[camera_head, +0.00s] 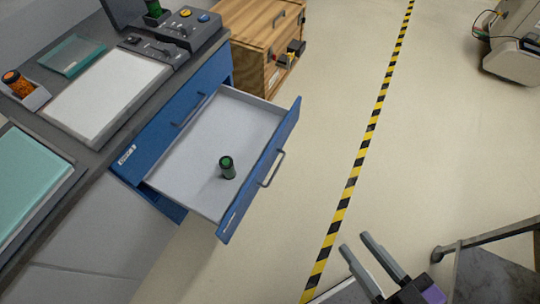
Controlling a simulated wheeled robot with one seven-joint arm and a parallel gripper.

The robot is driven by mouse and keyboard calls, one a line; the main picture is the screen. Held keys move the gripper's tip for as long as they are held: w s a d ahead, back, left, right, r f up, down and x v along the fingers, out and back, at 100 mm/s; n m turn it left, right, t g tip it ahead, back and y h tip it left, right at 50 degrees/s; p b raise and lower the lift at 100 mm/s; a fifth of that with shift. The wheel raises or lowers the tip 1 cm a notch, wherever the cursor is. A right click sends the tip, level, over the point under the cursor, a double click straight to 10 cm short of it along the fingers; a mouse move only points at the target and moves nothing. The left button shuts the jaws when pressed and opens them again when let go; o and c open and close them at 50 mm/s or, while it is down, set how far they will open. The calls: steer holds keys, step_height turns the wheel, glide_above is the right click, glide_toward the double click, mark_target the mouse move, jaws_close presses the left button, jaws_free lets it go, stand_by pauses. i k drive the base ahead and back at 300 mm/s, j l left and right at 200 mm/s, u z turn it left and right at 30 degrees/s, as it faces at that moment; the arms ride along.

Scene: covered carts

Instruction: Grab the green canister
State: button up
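A small dark green canister (227,167) stands upright inside the pulled-out drawer (195,150), near its front panel. The drawer is white inside and has a blue front (261,172) with a handle. My gripper (354,244) is at the lower right of the head view, over the floor. Its two grey fingers are apart with nothing between them. It is to the right of the drawer and clear of it.
The blue cart (190,105) carries a control panel (170,35), a white plate (105,90), an orange-filled jar (15,82) and teal trays. A wooden cabinet (255,35) stands behind the drawer. A dark-topped metal stand (490,275) is at the lower right. Striped floor (350,180) between is clear.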

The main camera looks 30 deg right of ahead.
mark_target(226, 164)
steer(key=i+j+u, duration=0.1)
steer(key=j, duration=0.35)
steer(key=i+j+u, duration=0.15)
steer(key=j, duration=0.3)
steer(key=i+j+u, duration=0.1)
steer(key=i+j, duration=0.15)
steer(key=j, duration=0.15)
steer(key=i+j+u, duration=0.1)
steer(key=j, duration=0.3)
steer(key=i, duration=0.1)
